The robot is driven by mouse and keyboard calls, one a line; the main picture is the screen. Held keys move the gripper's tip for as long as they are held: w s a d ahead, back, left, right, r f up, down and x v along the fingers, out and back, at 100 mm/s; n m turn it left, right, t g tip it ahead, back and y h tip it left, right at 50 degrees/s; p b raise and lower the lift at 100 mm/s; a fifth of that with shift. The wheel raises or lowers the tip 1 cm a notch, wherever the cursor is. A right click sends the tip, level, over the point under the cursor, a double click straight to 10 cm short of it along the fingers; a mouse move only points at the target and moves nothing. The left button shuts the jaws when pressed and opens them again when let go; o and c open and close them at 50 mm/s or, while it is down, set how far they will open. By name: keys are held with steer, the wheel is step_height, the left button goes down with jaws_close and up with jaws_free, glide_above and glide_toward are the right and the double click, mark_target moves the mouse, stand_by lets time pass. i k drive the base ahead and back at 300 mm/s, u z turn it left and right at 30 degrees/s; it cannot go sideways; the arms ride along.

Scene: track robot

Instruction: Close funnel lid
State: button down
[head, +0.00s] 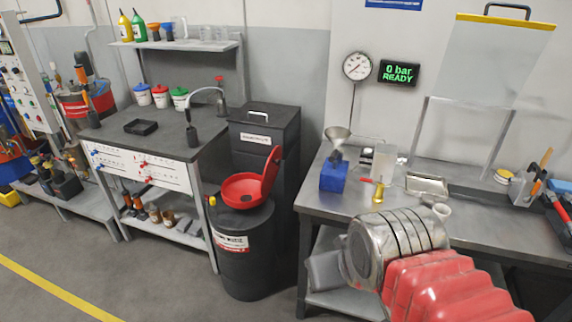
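The red funnel (243,190) sits on top of a black drum (243,255) in the middle of the head view. Its red lid (272,171) stands raised, nearly upright, at the funnel's right side. The lid is open and the bowl is uncovered. My arm comes in from the lower right with red bellows and a silver wrist.
A dark cabinet (263,140) stands right behind the drum. A workbench (150,133) with a faucet is to the left. Floor in front of the drum is clear.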

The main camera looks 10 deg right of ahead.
mark_target(271, 169)
steer(key=u, duration=0.15)
steer(key=i, duration=0.4)
steer(key=u, duration=0.75)
steer(key=i, duration=0.7)
steer(key=u, duration=0.3)
